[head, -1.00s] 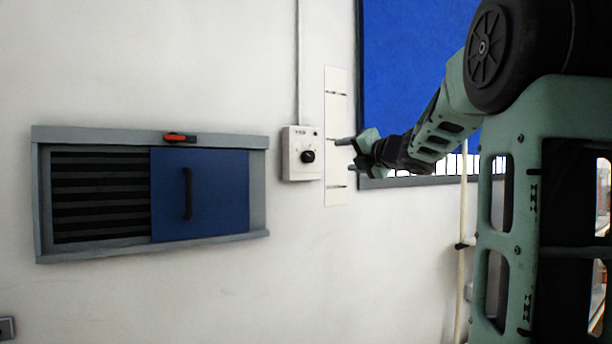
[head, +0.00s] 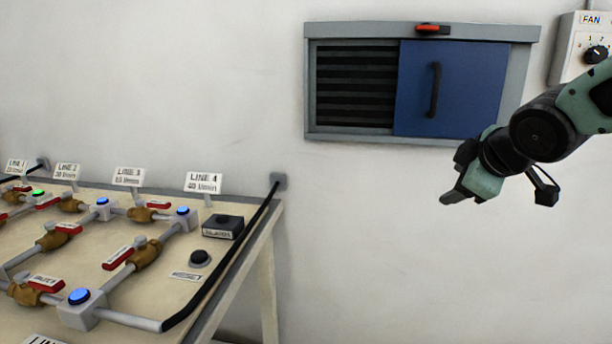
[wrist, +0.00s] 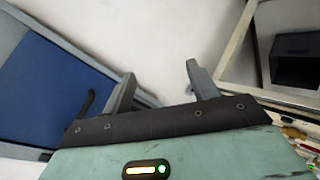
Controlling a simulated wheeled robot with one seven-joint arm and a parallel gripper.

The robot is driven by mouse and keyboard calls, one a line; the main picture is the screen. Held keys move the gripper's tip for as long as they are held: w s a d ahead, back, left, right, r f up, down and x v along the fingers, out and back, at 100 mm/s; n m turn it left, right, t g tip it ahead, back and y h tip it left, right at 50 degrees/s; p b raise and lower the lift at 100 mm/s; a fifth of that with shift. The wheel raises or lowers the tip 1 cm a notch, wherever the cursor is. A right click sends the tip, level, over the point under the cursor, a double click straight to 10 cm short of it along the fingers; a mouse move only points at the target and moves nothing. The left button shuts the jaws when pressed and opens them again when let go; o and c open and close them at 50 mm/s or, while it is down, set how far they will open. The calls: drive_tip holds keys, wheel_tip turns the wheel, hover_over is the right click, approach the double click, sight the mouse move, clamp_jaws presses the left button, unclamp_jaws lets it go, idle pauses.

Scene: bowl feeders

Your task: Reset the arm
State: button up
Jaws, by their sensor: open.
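My gripper (head: 456,186) is at the right of the head view, in front of the white wall and just below the blue sliding panel (head: 424,105). Its fingers point down and to the left. In the wrist view, my gripper (wrist: 160,88) has its two grey fingers spread apart with nothing between them. The blue panel (wrist: 50,85) lies at the left of that view, with its dark handle near the left finger. I cannot tell how far the gripper is from the wall.
A table (head: 262,250) with pipes, brass valves with red handles, blue-lit buttons and line signs stands at the left. A grey-framed vent (head: 310,95) holds the panel. A fan dial box (head: 571,50) is at the upper right. Wall below the vent is clear.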

drive_tip(key=s+a+f+m+g+y, duration=0.15)
drive_tip(key=s+a+f+g, duration=0.35)
drive_tip(key=s+a+f, duration=0.55)
drive_tip(key=s+a+f+m+g+h+p, duration=0.1)
drive_tip(key=s+a+g, duration=0.2)
drive_tip(key=s, duration=0.6)
drive_tip(key=s+a+f+m+g, duration=0.1)
drive_tip(key=s+a+f+g, duration=0.15)
drive_tip(key=s, duration=0.65)
wheel_tip(320, 180, up, 18)
drive_tip(key=p, duration=1.7)
drive_tip(key=shift+w, duration=0.2)
drive_tip(key=shift+t, duration=0.25)
